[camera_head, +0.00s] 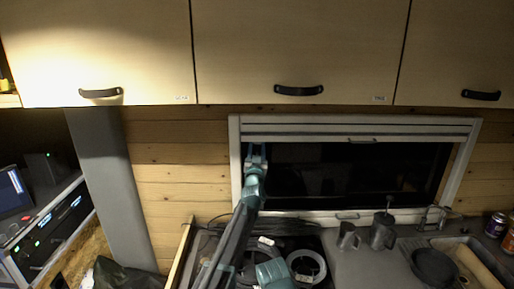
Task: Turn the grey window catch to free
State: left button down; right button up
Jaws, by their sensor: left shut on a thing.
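The window (400,172) has a pale frame and dark glass, and sits in the wood wall below the cupboards. My left gripper (256,152) is at the upper left of the window, beside the left frame post, at the end of my arm reaching up from below. It is shut on the grey window catch, which the jaws hide almost wholly, so its angle cannot be told. My right gripper is not in view.
Cupboards with dark handles (298,90) hang above the window. Below it the counter (350,262) holds metal jugs (382,236), a dark pan (434,267), a tap (432,217) and a coiled cable (307,266). A grey post (112,190) stands at left.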

pick_arm(q)
jog(key=shift+a+m+h, duration=0.15)
jog(key=shift+m+h, duration=0.95)
jog(key=shift+m, duration=1)
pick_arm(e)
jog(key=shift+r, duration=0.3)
pick_arm(q)
jog(key=shift+c, duration=2)
grip_release()
jog(key=shift+s, duration=0.15)
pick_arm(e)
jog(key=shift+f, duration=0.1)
pick_arm(q)
jog(key=b+v, duration=0.4)
jog(key=v, duration=0.9)
jog(key=shift+s, duration=0.35)
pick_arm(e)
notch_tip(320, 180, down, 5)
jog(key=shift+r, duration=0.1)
pick_arm(q)
jog(key=shift+r, duration=0.1)
